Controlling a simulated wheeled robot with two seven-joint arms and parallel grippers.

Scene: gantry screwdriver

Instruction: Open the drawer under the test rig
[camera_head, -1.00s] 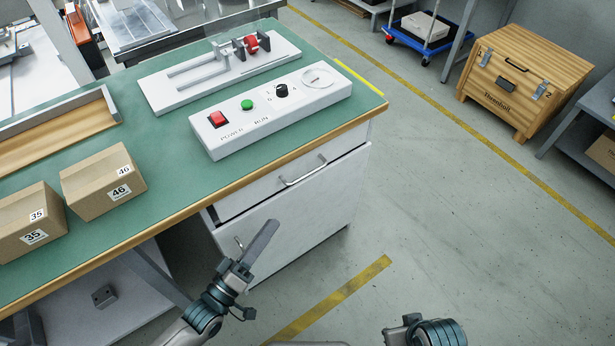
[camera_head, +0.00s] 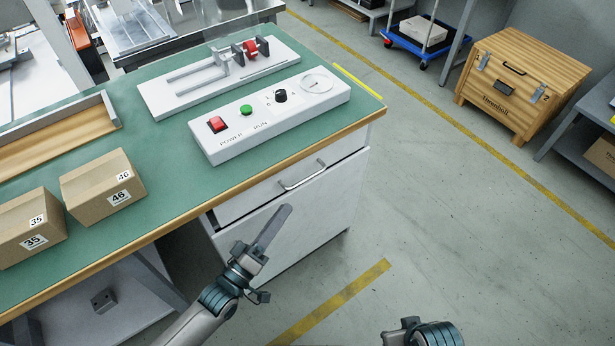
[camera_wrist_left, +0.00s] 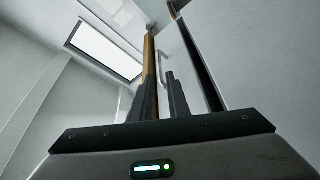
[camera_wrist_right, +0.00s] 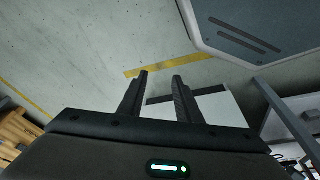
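The white drawer (camera_head: 250,202) is shut in the cabinet under the bench, below the test rig (camera_head: 270,115) with its red and green buttons. Its metal bar handle (camera_head: 303,178) is clear in the head view. My left gripper (camera_head: 287,209) is just below and left of the handle, apart from it, pointing up towards it. In the left wrist view its two fingers (camera_wrist_left: 161,82) are apart, with a thin bar, seemingly the handle (camera_wrist_left: 163,65), showing beyond them. My right gripper (camera_wrist_right: 160,80) is open and empty over the floor, far from the drawer.
A lower cabinet door (camera_head: 300,225) is under the drawer. Two cardboard boxes, one marked 46 (camera_head: 90,190) and one marked 35 (camera_head: 25,220), sit on the green bench top (camera_head: 165,190). The floor right of the cabinet is open, with a wooden chest (camera_head: 520,85) beyond.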

